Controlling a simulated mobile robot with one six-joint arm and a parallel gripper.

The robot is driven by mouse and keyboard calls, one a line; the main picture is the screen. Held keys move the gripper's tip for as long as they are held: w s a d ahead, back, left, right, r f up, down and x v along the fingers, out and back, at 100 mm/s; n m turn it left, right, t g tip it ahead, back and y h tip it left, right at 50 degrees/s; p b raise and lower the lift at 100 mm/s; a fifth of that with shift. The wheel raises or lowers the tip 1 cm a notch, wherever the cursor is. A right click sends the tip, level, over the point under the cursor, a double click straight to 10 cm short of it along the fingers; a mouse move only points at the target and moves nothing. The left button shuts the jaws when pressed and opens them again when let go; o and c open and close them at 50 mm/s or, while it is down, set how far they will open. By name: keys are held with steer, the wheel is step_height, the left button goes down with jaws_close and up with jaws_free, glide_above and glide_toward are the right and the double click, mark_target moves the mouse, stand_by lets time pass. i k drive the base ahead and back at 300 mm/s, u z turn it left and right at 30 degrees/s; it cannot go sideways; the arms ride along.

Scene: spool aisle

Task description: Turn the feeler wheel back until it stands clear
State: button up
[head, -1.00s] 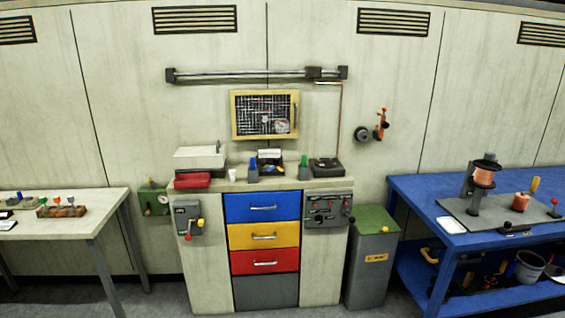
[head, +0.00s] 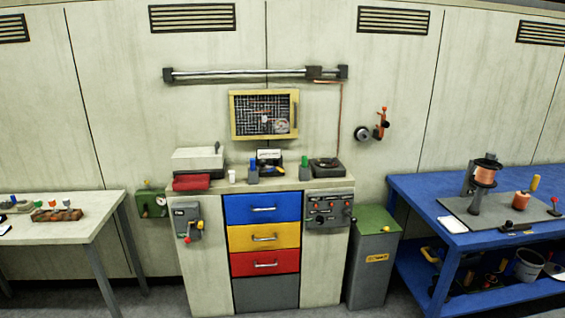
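My gripper is not in view. No part is clearly marked as the feeler wheel. A small dark round wheel (head: 362,133) with a lighter centre sits on the wall right of the cabinet. An orange lever-like fitting (head: 381,123) with a dark knob is just right of it. They look close together, but I cannot tell whether they touch. The turntable-like dark device (head: 326,167) on the right of the cabinet top also has a round part.
A cabinet (head: 320,270) with blue, yellow and red drawers stands in the middle. A green-topped bin (head: 374,255) is right of it. A blue workbench (head: 430,192) holds copper spools at right; a pale table (head: 100,210) stands at left. Little floor shows.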

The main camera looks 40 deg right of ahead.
mark_target(275, 161)
steer(key=u, duration=0.05)
steer(key=i, duration=1)
